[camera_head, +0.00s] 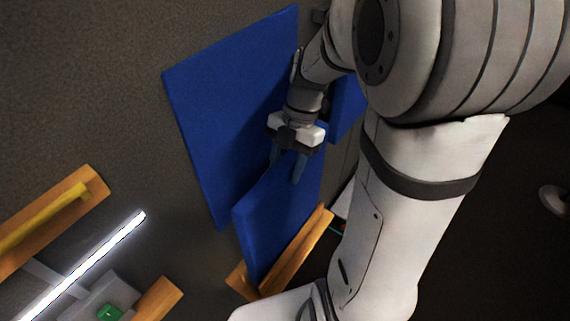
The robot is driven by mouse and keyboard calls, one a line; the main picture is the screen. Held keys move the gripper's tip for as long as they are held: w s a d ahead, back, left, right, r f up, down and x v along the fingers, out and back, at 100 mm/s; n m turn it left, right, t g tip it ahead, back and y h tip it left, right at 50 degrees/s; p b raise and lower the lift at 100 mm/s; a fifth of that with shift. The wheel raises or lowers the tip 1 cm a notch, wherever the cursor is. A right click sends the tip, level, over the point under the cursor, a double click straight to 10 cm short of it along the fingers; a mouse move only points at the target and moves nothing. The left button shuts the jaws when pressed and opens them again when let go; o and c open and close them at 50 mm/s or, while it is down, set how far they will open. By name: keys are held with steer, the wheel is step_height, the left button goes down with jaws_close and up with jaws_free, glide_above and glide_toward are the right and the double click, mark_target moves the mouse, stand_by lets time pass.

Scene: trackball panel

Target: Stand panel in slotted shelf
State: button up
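A blue panel (280,222) stands on edge in the middle of the head view. Its lower end is down between the wooden strips of what looks like the slotted shelf (302,247); how deep it sits is hidden. My gripper (287,165) comes down from above at the panel's upper edge. One finger is on the near face and the other passes behind it, so the gripper appears shut on the panel. A larger blue panel (225,105) is behind and to the left, and a further blue piece (347,108) shows partly behind my arm.
At the lower left are a wooden block with a yellow bar (45,215), a bright light bar (85,265), a grey box with a green part (110,312) and another wooden piece (152,302). My arm hides much of the right side. Grey floor is clear at upper left.

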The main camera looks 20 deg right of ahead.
steer(key=shift+o, duration=1.3)
steer(key=shift+r, duration=0.1)
steer(key=v, duration=0.7)
steer(key=shift+w+d+r, duration=0.15)
steer(key=shift+r, duration=0.1)
